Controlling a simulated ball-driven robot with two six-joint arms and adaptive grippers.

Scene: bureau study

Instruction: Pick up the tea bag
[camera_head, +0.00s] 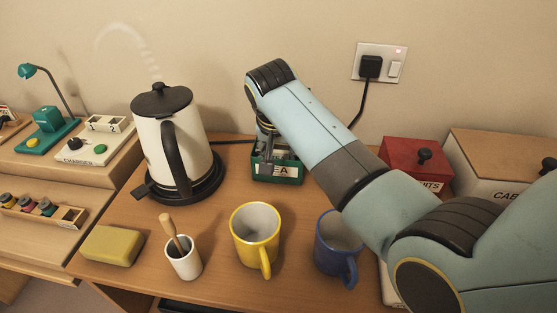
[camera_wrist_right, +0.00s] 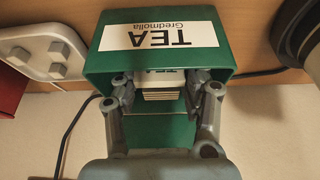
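The green tea box (camera_head: 290,180), labelled TEA, stands at the back of the desk against the wall, right of the kettle. In the right wrist view the box (camera_wrist_right: 222,62) fills the upper middle. Inside it is a pale tea bag (camera_wrist_right: 163,84), with layered edges below its small TEA label; the head view does not show it clearly. My right gripper (camera_head: 277,148) points down into the box. In the right wrist view its grey fingers (camera_wrist_right: 165,92) are apart, one on each side of the tea bag, with gaps visible. My left gripper is not in view.
A kettle (camera_head: 152,135) stands left of the box. A yellow mug (camera_head: 241,238), blue mug (camera_head: 327,255), white cup with a wooden handle (camera_head: 184,268) and yellow sponge (camera_head: 112,246) are in front. A red box (camera_head: 400,155) stands right. A plug cable (camera_head: 361,108) hangs behind my arm.

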